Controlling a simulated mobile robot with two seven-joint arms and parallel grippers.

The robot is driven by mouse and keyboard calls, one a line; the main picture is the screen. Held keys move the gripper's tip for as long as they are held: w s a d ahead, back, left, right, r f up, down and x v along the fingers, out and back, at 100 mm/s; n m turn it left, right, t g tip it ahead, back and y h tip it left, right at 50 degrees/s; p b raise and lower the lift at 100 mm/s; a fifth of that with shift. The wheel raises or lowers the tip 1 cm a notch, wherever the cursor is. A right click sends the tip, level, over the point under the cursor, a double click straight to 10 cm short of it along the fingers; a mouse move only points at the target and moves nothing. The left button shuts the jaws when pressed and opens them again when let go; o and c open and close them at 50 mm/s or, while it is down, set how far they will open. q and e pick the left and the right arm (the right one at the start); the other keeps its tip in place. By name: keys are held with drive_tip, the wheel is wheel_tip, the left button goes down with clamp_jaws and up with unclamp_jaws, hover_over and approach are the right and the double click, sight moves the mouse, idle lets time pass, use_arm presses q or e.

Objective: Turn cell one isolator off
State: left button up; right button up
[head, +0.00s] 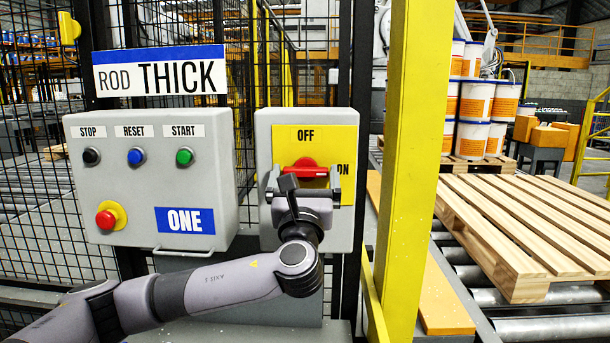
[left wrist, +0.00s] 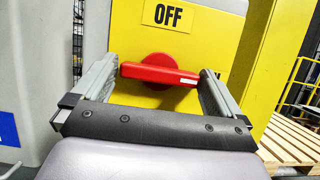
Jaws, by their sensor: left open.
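The isolator is a red rotary handle (head: 306,168) on a yellow plate (head: 325,142), fixed to a grey box (head: 264,135). OFF is printed above the handle and ON to its right. The handle lies roughly horizontal, its white-marked end towards ON. It also shows in the left wrist view (left wrist: 160,74). My left gripper (head: 304,178) is open in front of the isolator. In the left wrist view its fingers (left wrist: 158,82) stand at either end of the handle; I cannot tell whether they touch it. My right gripper is out of view.
A grey control box (head: 150,180) marked ONE, with STOP, RESET and START buttons and a red emergency button (head: 106,220), is left of the isolator. A yellow post (head: 412,150) stands close on the right. Beyond it are a wooden pallet (head: 520,225) and stacked pails (head: 475,100).

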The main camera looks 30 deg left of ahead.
use_arm(q)
drive_tip(key=c, duration=0.8)
drive_tip(key=shift+o, duration=0.2)
